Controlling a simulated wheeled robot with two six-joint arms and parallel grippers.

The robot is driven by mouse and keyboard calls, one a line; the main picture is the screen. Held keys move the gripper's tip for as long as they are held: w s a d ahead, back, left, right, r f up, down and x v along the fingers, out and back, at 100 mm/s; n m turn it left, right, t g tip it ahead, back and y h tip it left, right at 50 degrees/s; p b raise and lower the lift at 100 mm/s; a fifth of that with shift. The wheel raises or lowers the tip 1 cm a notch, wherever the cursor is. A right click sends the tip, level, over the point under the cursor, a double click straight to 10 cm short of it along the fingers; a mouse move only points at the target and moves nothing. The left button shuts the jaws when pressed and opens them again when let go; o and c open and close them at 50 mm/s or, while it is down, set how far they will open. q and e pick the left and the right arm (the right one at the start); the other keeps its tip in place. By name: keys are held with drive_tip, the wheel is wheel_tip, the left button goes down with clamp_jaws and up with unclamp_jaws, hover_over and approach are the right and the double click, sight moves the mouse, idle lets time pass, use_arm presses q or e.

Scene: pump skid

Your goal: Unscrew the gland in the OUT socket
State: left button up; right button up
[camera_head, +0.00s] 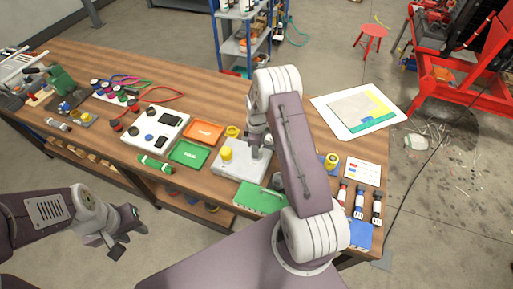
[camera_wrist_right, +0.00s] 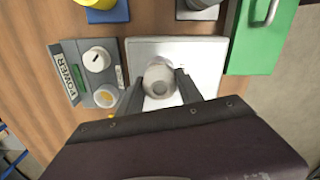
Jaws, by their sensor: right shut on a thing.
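A pale grey block (camera_head: 222,168) stands on the bench with a yellow cap (camera_head: 226,154) on its left part. My right gripper (camera_head: 259,150) is over the block's right part, pointing down. In the wrist view its two dark fingers (camera_wrist_right: 158,88) stand on either side of a round grey gland (camera_wrist_right: 158,74), shut on it above the block's white top (camera_wrist_right: 203,52). The gland's lower end and any OUT label are hidden. My left gripper (camera_head: 128,240) hangs in front of the bench, away from the block; its jaws are unclear.
A green box with a handle (camera_head: 252,200) lies in front of the block, and a POWER box with knobs (camera_wrist_right: 95,72) is beside it. Orange (camera_head: 204,131) and green (camera_head: 190,153) trays lie to the left. Several dark-capped bottles (camera_head: 359,203) stand to the right.

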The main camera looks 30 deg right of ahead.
drive_tip(key=n, duration=0.4)
drive_tip(key=o, duration=1.4)
drive_tip(key=shift+r, duration=0.1)
wheel_tip(320, 180, up, 8)
drive_tip(key=shift+f+b, duration=0.1)
drive_tip(key=shift+b, duration=0.8)
drive_tip(key=shift+r, duration=0.55)
